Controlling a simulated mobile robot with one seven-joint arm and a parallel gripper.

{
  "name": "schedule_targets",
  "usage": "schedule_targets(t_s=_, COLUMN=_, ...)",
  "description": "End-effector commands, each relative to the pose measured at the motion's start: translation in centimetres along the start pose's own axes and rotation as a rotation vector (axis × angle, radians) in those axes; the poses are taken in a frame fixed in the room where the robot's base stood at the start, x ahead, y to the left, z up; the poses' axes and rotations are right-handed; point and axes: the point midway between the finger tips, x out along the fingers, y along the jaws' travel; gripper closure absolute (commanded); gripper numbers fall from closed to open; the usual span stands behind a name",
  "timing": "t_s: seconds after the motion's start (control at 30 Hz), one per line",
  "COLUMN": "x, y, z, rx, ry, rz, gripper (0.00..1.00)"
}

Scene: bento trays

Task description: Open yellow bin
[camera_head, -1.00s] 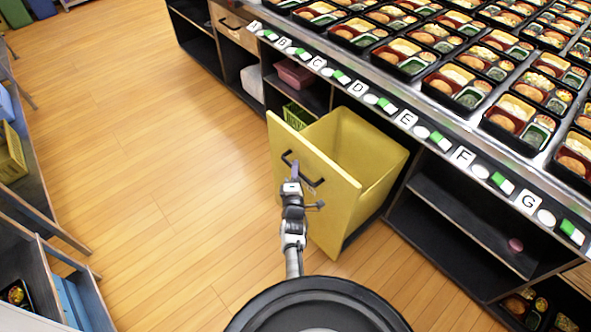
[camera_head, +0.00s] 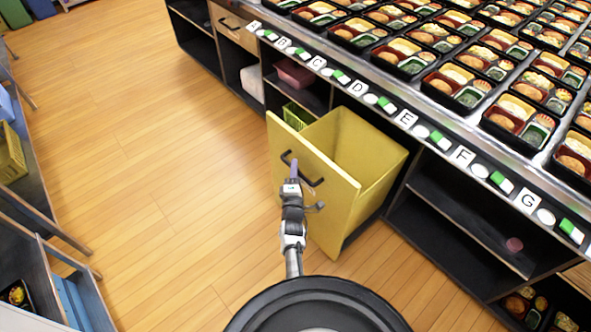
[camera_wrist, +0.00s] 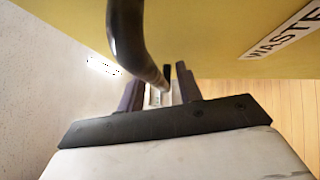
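The yellow bin (camera_head: 350,150) stands pulled out from under the counter, and its inside shows from above in the head view. Its front panel (camera_head: 318,205) has a black bar handle (camera_head: 313,182). My gripper (camera_head: 294,172) is at the left part of this handle. In the wrist view, the fingers of my gripper (camera_wrist: 160,88) are spread apart. The black handle (camera_wrist: 126,35) curves down to the gap between them, and I cannot tell whether they touch it. A "WASTE" label (camera_wrist: 285,32) shows on the yellow panel (camera_wrist: 215,25).
Several bento trays (camera_head: 455,95) cover the counter above, with lettered tags along its edge. Dark open shelves (camera_head: 450,215) flank the bin. A green crate (camera_head: 297,115) sits on the shelf behind it. The wooden floor (camera_head: 160,150) to the left is clear. Low shelving stands at the far left.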

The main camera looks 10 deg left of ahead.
Motion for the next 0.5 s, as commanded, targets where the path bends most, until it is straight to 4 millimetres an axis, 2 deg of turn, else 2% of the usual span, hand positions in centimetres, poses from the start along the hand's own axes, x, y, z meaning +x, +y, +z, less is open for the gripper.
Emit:
schedule_targets(t_s=0.17, x=-2.7, y=0.3, z=0.0, rx=0.0, ry=0.001, rz=-0.004, gripper=0.65)
schedule_targets(t_s=0.5, x=-10.4, y=0.1, z=0.1, rx=0.001, ry=0.0, rz=-0.005, gripper=0.65)
